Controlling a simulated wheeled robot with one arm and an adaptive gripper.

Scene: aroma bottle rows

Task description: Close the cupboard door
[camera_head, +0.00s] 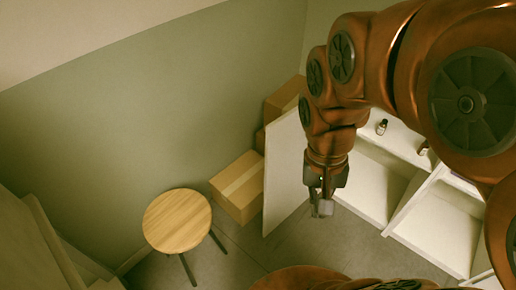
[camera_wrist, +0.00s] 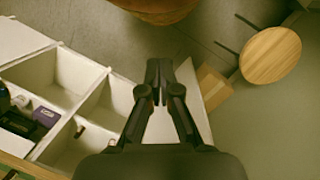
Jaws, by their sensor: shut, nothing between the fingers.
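The white cupboard (camera_head: 436,232) stands at the right in the head view, with open compartments facing the floor. Its white door (camera_head: 285,172) stands open at the cupboard's left end. In the wrist view the cupboard (camera_wrist: 108,96) is on the left and the door (camera_wrist: 196,98) shows behind and right of the fingers. My gripper (camera_head: 320,208) points down, right of the door and in front of the leftmost compartment. In the wrist view my gripper (camera_wrist: 159,70) has its fingertips together with nothing between them. I cannot tell whether it touches the door. My arm hides part of the cupboard.
Cardboard boxes (camera_head: 238,186) stand against the wall behind the door. A round wooden stool (camera_head: 177,220) stands left of them. Grey floor (camera_head: 245,250) is clear between stool and cupboard.

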